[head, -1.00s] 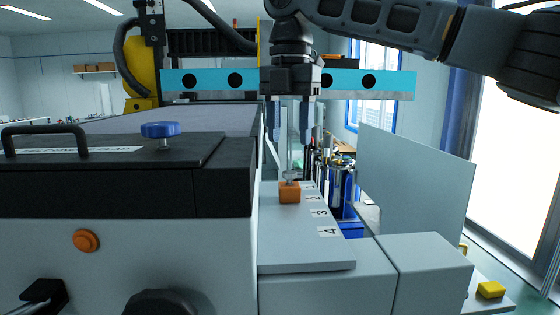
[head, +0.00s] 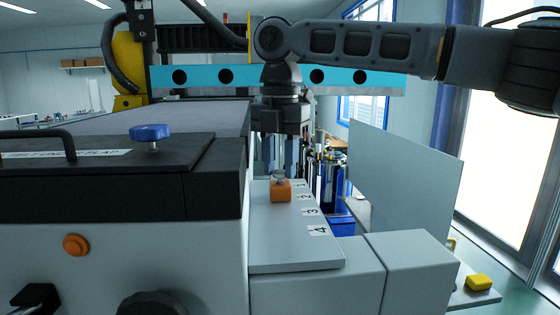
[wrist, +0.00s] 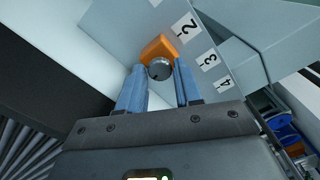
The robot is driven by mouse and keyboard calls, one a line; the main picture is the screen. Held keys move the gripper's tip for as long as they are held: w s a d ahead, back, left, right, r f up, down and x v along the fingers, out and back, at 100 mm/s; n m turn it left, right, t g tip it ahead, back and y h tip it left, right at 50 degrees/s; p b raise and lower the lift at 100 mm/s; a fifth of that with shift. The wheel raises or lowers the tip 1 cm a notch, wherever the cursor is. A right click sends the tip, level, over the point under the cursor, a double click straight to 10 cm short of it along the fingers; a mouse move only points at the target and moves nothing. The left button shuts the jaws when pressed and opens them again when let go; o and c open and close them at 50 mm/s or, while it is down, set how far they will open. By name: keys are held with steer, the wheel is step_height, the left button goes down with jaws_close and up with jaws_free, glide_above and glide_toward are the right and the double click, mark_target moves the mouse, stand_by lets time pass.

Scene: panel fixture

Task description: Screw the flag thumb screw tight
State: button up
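The thumb screw (head: 279,179) is a small grey metal piece on top of an orange block (head: 281,195). The block sits on a pale grey plate (head: 290,255) beside the printed numbers 1 and 2. In the wrist view the screw (wrist: 159,72) shows as a round grey head at the edge of the orange block (wrist: 158,47). My gripper (head: 280,170) points down just above the screw. In the wrist view its two blue fingers (wrist: 159,67) stand apart, with the screw head showing between their tips. I see no contact. The screw's flag shape and thread cannot be made out.
A dark-topped cabinet with a blue knob (head: 150,132) and black handle (head: 38,140) stands close on the left. An upright grey panel (head: 405,180) stands to the right. Bottles and a blue bin (head: 342,226) lie behind the plate. The plate's near part is clear.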

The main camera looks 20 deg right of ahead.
jaws_close()
